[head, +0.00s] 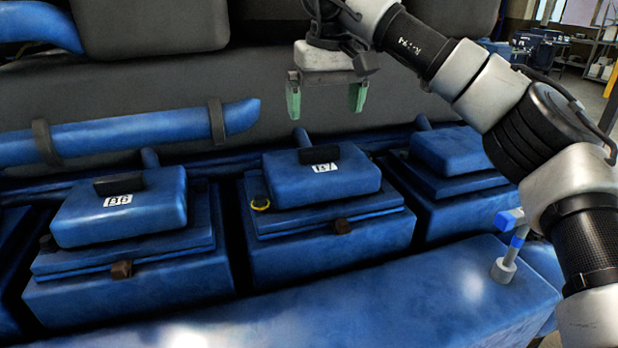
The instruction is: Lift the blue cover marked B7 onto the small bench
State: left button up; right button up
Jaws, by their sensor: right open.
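A blue cover (290,182) with a white label that seems to read B7 sits on a blue block near the middle of the head view. It has a black handle (319,154) on top. My right gripper (326,106) hangs above and slightly behind the cover in the picture, its two green fingers apart and nothing between them. The gripper is clear of the handle. My left gripper is not in view. I cannot make out the small bench in this view.
Another blue cover (115,222) with a similar handle and label sits to the left, and an unmarked-looking one (452,150) to the right. A blue pipe (130,134) runs behind on the left. A small fitting (504,268) stands up from the front blue ledge (390,300).

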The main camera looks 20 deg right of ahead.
aim_at(319, 147)
jog(key=shift+w+d+f, duration=0.1)
jog(key=shift+w+f, duration=0.05)
jog(key=shift+f, duration=0.45)
jog(key=shift+w+d+f, duration=0.1)
jog(key=shift+f, duration=0.5)
jog(key=shift+a+f+p, duration=0.35)
jog(key=shift+f+p, duration=0.05)
jog(key=shift+f, duration=0.15)
jog(key=f, duration=0.1)
jog(key=f+p, duration=0.1)
jog(key=f, duration=0.1)
jog(key=shift+a+f, duration=0.2)
jog(key=shift+f, duration=0.05)
jog(key=shift+d+f+p, duration=0.1)
jog(key=shift+f+p, duration=0.2)
jog(key=shift+f, duration=0.2)
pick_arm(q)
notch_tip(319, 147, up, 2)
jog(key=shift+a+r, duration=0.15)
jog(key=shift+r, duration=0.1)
pick_arm(e)
jog(key=shift+c, duration=1.3)
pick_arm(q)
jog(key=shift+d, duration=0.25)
pick_arm(e)
jog(key=shift+r, duration=0.15)
jog(key=c, duration=0.7)
